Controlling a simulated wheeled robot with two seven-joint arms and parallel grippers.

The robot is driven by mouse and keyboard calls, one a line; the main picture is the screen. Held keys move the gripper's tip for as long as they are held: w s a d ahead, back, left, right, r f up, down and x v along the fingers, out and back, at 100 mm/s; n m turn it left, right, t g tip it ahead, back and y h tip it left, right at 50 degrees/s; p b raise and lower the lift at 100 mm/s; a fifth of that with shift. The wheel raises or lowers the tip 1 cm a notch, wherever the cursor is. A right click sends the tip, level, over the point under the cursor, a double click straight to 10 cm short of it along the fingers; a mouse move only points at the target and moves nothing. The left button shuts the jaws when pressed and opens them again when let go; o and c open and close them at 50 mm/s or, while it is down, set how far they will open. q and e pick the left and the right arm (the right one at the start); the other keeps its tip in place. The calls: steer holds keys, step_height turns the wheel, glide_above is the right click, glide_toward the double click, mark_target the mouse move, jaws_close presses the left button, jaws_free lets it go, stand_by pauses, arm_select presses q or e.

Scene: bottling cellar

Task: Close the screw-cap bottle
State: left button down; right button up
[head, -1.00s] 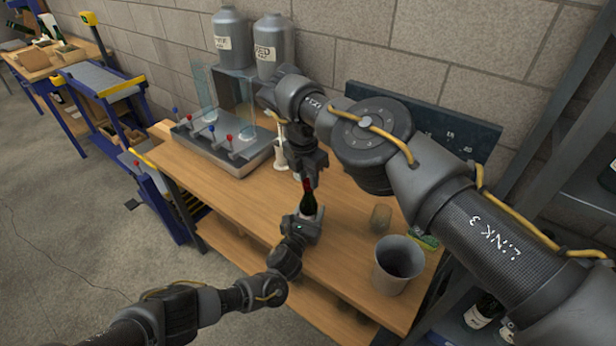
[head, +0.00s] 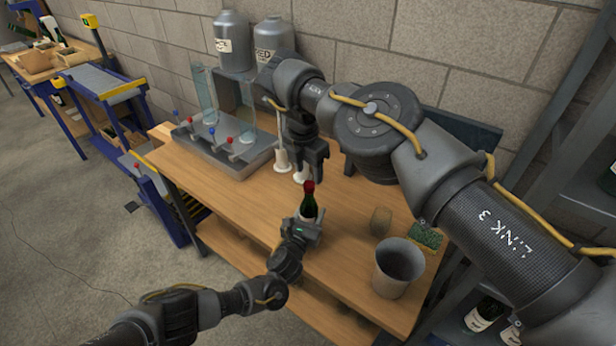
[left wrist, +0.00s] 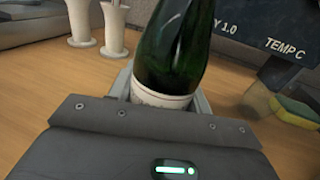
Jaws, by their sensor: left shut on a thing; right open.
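The green bottle (head: 309,207) stands upright near the table's front edge, with a red cap (head: 309,187) on its top. Whether the cap is tight I cannot tell. My left gripper (head: 303,230) is shut on the bottle's lower part. In the left wrist view the bottle (left wrist: 172,55) shows its green glass and pale label between the jaws; its top is out of the picture. My right gripper (head: 309,172) is open and empty, just above and behind the red cap, apart from it.
A metal filling unit (head: 222,150) with coloured levers stands at the back left. White stands (head: 281,158) are behind. The table's left front is clear.

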steer(key=shift+r, duration=0.55)
steer(key=shift+c, duration=0.3)
